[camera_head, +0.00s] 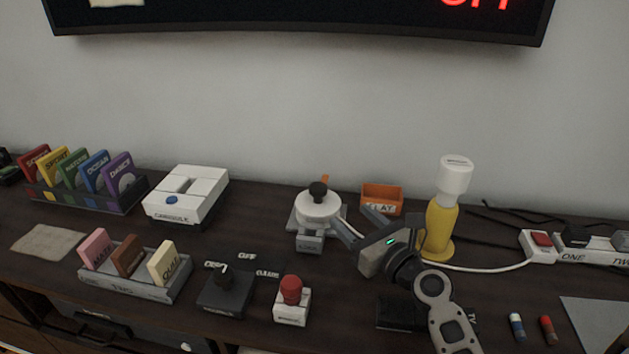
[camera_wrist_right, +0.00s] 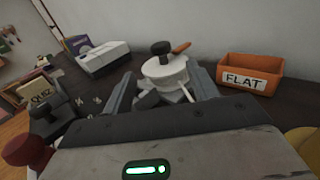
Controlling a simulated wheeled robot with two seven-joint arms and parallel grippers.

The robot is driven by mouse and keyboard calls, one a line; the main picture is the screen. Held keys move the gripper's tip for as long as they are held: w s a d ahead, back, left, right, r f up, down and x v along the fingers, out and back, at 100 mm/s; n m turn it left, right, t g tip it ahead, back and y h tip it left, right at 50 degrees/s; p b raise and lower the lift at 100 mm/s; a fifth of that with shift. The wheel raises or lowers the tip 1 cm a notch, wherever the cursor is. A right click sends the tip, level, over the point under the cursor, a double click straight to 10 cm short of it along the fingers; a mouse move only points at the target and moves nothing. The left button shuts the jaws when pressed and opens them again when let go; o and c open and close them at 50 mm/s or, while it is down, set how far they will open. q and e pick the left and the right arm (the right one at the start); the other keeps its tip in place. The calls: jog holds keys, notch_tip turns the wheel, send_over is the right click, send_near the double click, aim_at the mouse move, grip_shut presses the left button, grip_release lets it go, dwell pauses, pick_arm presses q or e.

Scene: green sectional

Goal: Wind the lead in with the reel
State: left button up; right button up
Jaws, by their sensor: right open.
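The reel (camera_head: 318,205) is a round white drum on a grey base with a black knob on top, standing mid-table near the wall. In the right wrist view the reel (camera_wrist_right: 165,74) shows between and beyond my finger tips, with an orange piece behind its knob. My right gripper (camera_head: 347,214) is open, with its fingers pointing at the reel from the right; I cannot tell whether they touch it. My left gripper is not in view.
An orange tray marked FLAT (camera_wrist_right: 250,75) stands right of the reel. A yellow bottle-shaped thing with a white top (camera_head: 440,220) stands close beside my right wrist. A red-knobbed block (camera_head: 291,297) and a black dial box (camera_head: 224,292) stand in front. A power strip (camera_head: 580,245) lies right.

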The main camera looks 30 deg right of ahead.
aim_at(323, 191)
pick_arm(q)
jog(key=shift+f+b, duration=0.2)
jog(key=shift+b, duration=0.25)
pick_arm(e)
jog(key=w, duration=0.4)
jog(key=w+a, duration=0.1)
jog(key=w, duration=0.8)
jog(key=shift+w+a, duration=0.1)
jog(key=shift+a, duration=0.05)
